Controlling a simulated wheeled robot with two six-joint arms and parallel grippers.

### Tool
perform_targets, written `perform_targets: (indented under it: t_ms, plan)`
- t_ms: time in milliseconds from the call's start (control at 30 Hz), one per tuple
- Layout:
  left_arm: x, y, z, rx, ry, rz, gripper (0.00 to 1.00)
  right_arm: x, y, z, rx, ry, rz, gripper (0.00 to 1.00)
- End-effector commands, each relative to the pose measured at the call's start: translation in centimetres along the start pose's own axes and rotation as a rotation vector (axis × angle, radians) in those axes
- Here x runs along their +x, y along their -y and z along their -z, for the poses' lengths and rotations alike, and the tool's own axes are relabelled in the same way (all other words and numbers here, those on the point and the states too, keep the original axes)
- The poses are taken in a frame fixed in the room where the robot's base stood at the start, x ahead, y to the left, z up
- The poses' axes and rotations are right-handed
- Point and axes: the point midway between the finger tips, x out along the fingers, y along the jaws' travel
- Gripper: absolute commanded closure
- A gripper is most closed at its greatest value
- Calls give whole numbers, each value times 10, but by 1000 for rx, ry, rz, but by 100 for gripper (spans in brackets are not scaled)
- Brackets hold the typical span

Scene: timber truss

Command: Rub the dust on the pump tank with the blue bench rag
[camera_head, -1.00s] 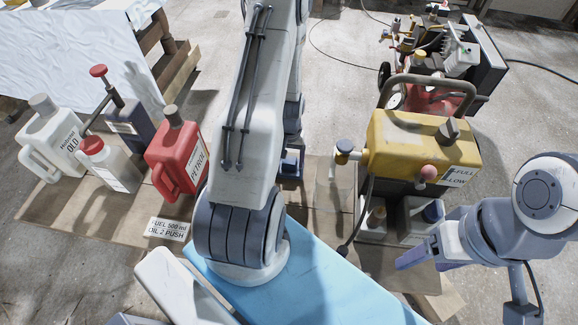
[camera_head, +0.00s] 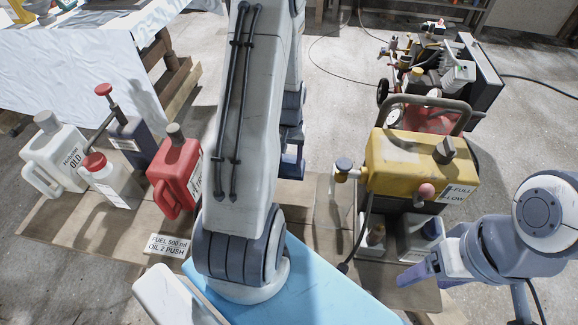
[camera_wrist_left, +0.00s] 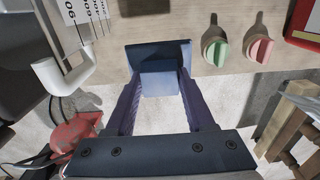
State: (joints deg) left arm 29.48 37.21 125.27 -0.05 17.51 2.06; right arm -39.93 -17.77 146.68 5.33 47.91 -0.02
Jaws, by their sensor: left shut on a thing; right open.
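The pump tank (camera_head: 415,165) is a yellow box with a dark carrying handle, right of centre in the head view. A greyish, dull patch shows on its top; I cannot tell for sure that it is dust. My left gripper (camera_wrist_left: 158,95) is shut on a folded dark and lighter blue cloth-like piece, the rag (camera_wrist_left: 158,83), seen between its fingers in the left wrist view. In the head view my forearm mostly hides this gripper; some blue parts show left of the tank, apart from it. My right gripper (camera_head: 420,275) is open and empty, low in front of the tank.
A red petrol can (camera_head: 176,172), a white can (camera_head: 58,160) and a red-capped bottle (camera_head: 112,180) stand left on the board. A tap juts from the tank's left side. White containers (camera_head: 420,235) sit below it. A red wheeled machine (camera_head: 435,85) stands behind.

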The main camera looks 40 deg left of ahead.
Motion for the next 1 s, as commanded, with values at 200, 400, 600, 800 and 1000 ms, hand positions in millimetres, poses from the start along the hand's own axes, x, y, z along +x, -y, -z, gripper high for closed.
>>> perform_targets:
  t_ms: [200,400,600,800,1000]
  plan:
    - [-10,0,0,0,1,0,100,-1,0,0,0,0,0,31]
    - [-9,0,0,0,1,0,61,-1,0,0,0,0,0,31]
    - [-12,0,0,0,0,0,90,-4,0,0,0,0,0,31]
    - [-37,-1,0,1,0,0,90,-28,2,2,0,0,0,31]
    - [-62,-3,0,4,0,0,90,-54,4,3,0,0,0,31]
